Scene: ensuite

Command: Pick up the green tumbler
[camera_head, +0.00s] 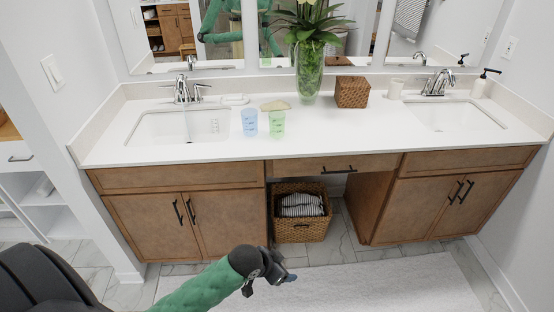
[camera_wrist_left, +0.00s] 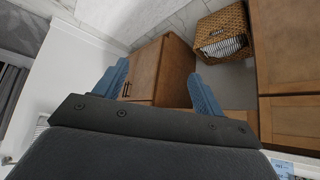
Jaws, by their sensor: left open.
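The green tumbler (camera_head: 277,124) stands upright on the white countertop (camera_head: 330,129), right of the left sink. A blue tumbler (camera_head: 249,122) stands just left of it, close beside it. My left gripper (camera_head: 284,278) is low in front of the cabinets, well below the counter and apart from the tumblers. In the left wrist view its two blue fingers (camera_wrist_left: 158,92) are spread with nothing between them. The green tumbler does not show in the left wrist view. My right gripper is not in view.
A glass vase with plants (camera_head: 309,72) and a woven box (camera_head: 352,92) stand behind and right of the tumblers. A wicker basket (camera_head: 302,230) with striped cloth sits under the counter. The counter's front edge lies between my gripper and the tumblers.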

